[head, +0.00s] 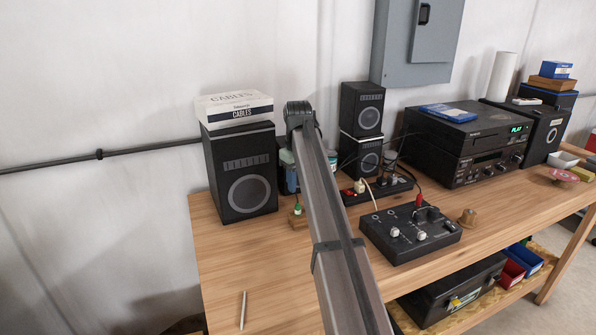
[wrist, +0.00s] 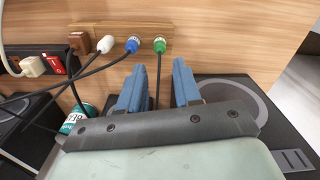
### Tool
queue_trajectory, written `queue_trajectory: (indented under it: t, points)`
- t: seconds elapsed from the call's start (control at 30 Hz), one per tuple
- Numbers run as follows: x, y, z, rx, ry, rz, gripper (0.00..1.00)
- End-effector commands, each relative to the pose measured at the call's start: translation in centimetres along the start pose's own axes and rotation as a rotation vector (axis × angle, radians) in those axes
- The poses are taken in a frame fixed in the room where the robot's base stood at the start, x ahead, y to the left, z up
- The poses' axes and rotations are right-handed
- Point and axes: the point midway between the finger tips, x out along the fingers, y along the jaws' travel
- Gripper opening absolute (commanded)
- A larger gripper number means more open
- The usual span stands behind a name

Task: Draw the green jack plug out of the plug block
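The green jack plug (wrist: 160,45) sits in the wooden plug block (wrist: 120,31), with a dark cable running from it toward my gripper. Blue (wrist: 132,44) and white (wrist: 106,44) plugs sit beside it in the block. My gripper (wrist: 158,68) is open, its two blue fingers apart. In the wrist view the green plug shows just beyond the fingertips, between their lines, and the fingers do not appear to touch it.
A black speaker (head: 240,170) with a cable box (head: 234,108) on top stands left of the block. A power strip (head: 378,190) and a black control box (head: 411,233) lie to the right. The table's front left is clear except for a thin white stick (head: 243,310).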

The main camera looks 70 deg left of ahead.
Motion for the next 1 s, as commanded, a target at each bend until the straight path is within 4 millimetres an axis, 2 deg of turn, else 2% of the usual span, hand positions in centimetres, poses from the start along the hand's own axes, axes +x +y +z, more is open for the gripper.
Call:
queue_trajectory:
  t: [0.3, 0.5, 0.7, 1.0]
  points:
    - [5.3, 0.0, 0.1, 0.001, -0.001, 0.0, 0.33]
    - [7.6, 0.0, 0.0, 0.001, 0.0, 0.001, 0.33]
    - [8.7, 0.0, 0.0, 0.001, 0.0, 0.001, 0.33]
    - [8.9, 0.1, 0.0, 0.001, 0.001, 0.001, 0.33]
